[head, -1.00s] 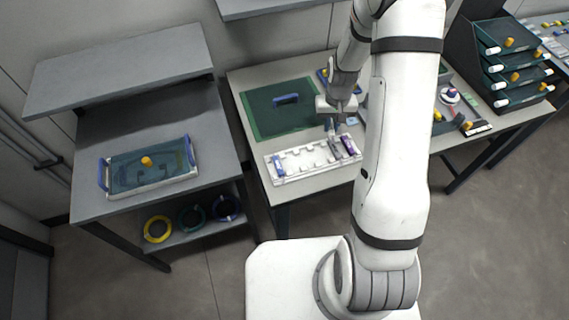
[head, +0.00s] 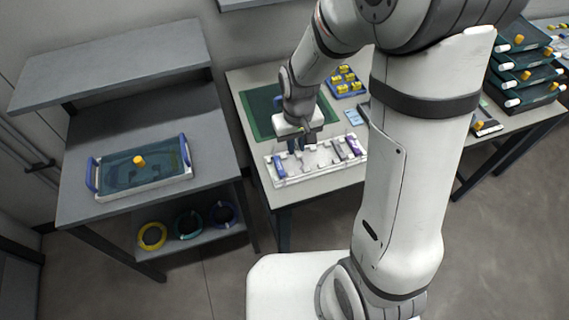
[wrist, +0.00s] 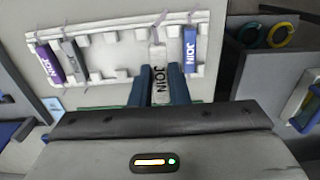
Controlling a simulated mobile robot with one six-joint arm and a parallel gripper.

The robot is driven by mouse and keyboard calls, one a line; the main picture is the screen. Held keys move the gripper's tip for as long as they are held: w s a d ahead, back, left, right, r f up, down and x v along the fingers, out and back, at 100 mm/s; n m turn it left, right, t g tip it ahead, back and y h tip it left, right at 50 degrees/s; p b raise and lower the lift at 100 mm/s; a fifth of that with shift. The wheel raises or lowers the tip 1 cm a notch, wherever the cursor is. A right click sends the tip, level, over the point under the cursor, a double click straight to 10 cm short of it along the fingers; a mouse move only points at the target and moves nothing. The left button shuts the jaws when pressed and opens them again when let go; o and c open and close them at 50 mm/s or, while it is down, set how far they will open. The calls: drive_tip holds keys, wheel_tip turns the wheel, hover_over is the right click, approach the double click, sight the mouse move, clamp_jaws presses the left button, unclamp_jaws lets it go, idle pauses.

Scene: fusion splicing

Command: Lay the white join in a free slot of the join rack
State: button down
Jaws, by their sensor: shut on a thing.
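The white join (wrist: 159,88), marked JOIN, is held between the two blue fingers of my gripper (wrist: 162,88) in the wrist view. Its far end reaches over the join rack (wrist: 118,62), a little left of the blue join (wrist: 190,50). I cannot tell whether it touches the slot. A purple join (wrist: 49,65) and a grey join (wrist: 74,62) lie in slots at the rack's other end. In the head view my gripper (head: 297,146) is over the left half of the rack (head: 310,175), beside the blue join (head: 279,167). The white join is not clear there.
In the head view, a green mat (head: 258,112) lies behind the rack, partly hidden by my arm. A blue tray with yellow pieces (head: 345,82) stands behind right. The rack's middle slots look free. A lidded tray (head: 140,173) is on the left bench.

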sight(295, 167)
drive_tip(key=shift+f, duration=3.55)
drive_tip(key=shift+w, duration=0.1)
drive_tip(key=shift+f, duration=0.15)
drive_tip(key=c, duration=1.4)
unclamp_jaws()
